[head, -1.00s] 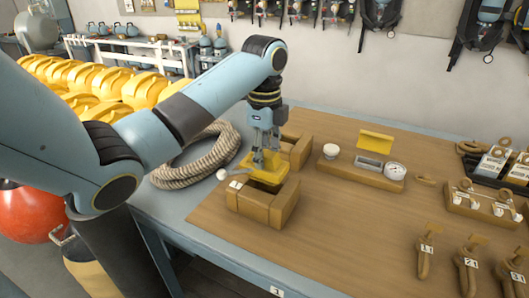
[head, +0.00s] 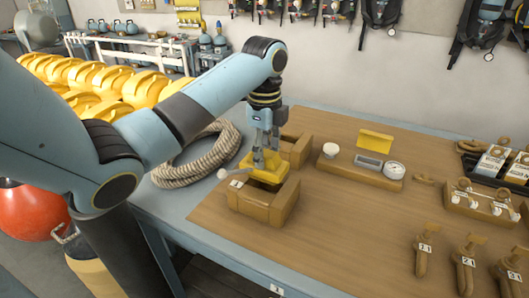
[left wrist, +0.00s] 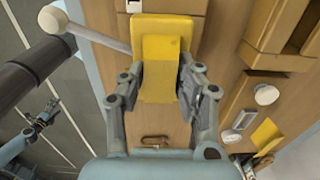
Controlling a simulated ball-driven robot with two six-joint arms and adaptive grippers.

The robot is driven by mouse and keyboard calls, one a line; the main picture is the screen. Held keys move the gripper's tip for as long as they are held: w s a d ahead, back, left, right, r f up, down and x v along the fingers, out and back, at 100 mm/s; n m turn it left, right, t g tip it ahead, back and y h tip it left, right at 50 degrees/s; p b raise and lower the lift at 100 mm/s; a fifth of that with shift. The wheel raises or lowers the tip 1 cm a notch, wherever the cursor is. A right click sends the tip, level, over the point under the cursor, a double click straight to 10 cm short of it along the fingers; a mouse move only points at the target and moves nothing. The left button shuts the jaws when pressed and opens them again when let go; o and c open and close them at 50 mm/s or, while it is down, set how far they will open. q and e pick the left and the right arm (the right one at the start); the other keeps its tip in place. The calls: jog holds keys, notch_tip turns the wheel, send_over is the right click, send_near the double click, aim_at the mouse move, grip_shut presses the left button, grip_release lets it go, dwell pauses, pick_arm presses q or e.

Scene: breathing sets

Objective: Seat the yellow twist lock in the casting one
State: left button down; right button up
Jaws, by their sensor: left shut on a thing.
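The yellow twist lock (head: 263,170) is over the opening of the front brown casting (head: 270,206). It also shows as a yellow block in the left wrist view (left wrist: 160,68). Its lever ends in a white knob (head: 222,173) that points left. My left gripper (head: 264,150) points down and is shut on the twist lock, one finger on each side. The lock's lower end is hidden, so I cannot tell how deep it sits. In the left wrist view what looks like my right gripper (left wrist: 42,118) is small, at the far left over the floor.
A second brown casting (head: 298,150) stands right behind. A coiled rope (head: 200,160) lies to the left. Tagged brown pieces (head: 424,255) lie at the right front. The mat's middle is clear.

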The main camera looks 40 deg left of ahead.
pick_arm(q)
jog(key=shift+f, duration=0.8)
jog(key=shift+f+b, duration=0.65)
jog(key=shift+f, duration=0.5)
jog(key=c, duration=0.8)
grip_release()
jog(key=shift+c, duration=0.2)
notch_tip(320, 180, up, 8)
jog(key=shift+f, duration=0.25)
